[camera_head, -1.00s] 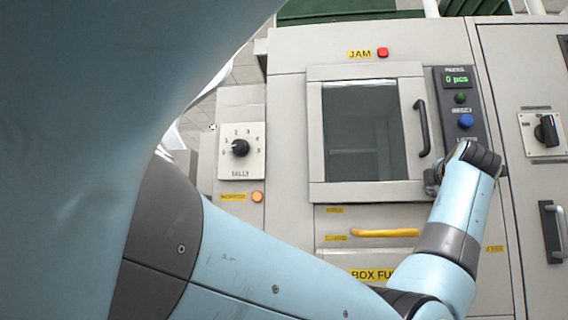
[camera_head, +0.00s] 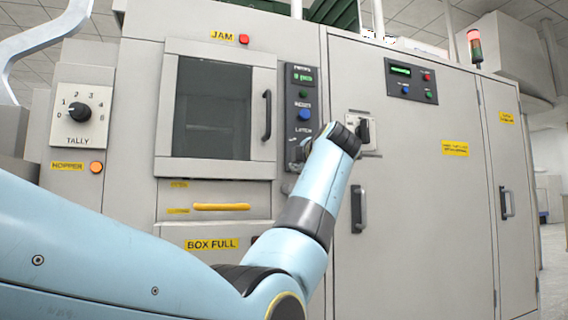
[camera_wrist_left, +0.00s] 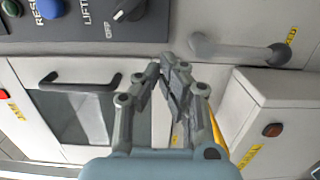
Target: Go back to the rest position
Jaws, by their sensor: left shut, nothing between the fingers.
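My left arm comes in from the left in the head view, its wrist in front of the grey cabinet near the button panel (camera_head: 303,100). The left gripper's fingers are mostly hidden behind the wrist there. In the left wrist view the left gripper (camera_wrist_left: 167,75) is shut with nothing between its fingertips. Beyond it are a window door (camera_wrist_left: 75,115) with a dark handle, a blue button (camera_wrist_left: 48,8) and a dark knob (camera_wrist_left: 130,9). My right gripper is in neither view.
The cabinet front holds a JAM lamp (camera_head: 244,39), a window door (camera_head: 212,108), a yellow handle (camera_head: 221,207), a TALLY dial (camera_head: 80,111) and a door handle (camera_head: 358,209). A light tower (camera_head: 475,46) stands on top. Open floor shows at far right.

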